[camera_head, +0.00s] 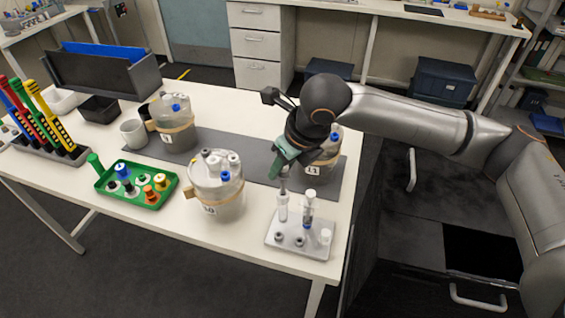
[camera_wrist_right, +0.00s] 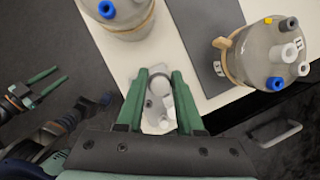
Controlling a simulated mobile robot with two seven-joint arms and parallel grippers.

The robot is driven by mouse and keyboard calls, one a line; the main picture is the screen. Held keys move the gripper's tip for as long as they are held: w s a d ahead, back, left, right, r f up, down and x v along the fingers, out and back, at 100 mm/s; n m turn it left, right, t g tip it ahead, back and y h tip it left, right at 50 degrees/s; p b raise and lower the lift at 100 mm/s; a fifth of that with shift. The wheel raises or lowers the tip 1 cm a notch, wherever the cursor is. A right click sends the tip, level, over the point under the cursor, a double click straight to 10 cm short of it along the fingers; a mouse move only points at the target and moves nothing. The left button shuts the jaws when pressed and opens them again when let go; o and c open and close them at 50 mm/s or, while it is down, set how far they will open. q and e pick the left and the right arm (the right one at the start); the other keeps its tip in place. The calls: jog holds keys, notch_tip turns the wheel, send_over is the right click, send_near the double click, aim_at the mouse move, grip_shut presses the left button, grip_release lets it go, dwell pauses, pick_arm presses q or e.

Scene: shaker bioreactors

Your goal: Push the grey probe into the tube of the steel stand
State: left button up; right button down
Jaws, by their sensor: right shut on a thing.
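My right gripper (camera_head: 285,165) has green fingers and points down over the steel stand (camera_head: 290,249) at the table's front right corner. It is shut on the grey probe (camera_head: 284,184), which shows just below the fingertips, over the upright white tube (camera_head: 282,207). I cannot tell whether the probe's tip is in the tube. In the wrist view the right fingers (camera_wrist_right: 162,88) stand on both sides of the grey probe top (camera_wrist_right: 161,84). The left gripper (camera_wrist_right: 50,88) shows at the left of the wrist view, its two green fingers apart and empty.
A lidded vessel (camera_head: 217,192) stands left of the stand; another (camera_head: 318,170) stands behind it on the grey mat (camera_head: 259,142), partly hidden by my gripper. A blue-ringed tube (camera_head: 308,212) rises beside the white tube. A green tray (camera_head: 128,198) lies farther left.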

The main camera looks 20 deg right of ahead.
aim_at(283, 185)
jog(key=shift+f+p, duration=0.3)
jog(key=shift+f, duration=2.6)
dwell(2.8)
jog(key=shift+c, duration=2.3)
grip_release()
jog(key=v, duration=1.2)
jog(key=shift+r, duration=0.25)
jog(key=shift+s, duration=0.15)
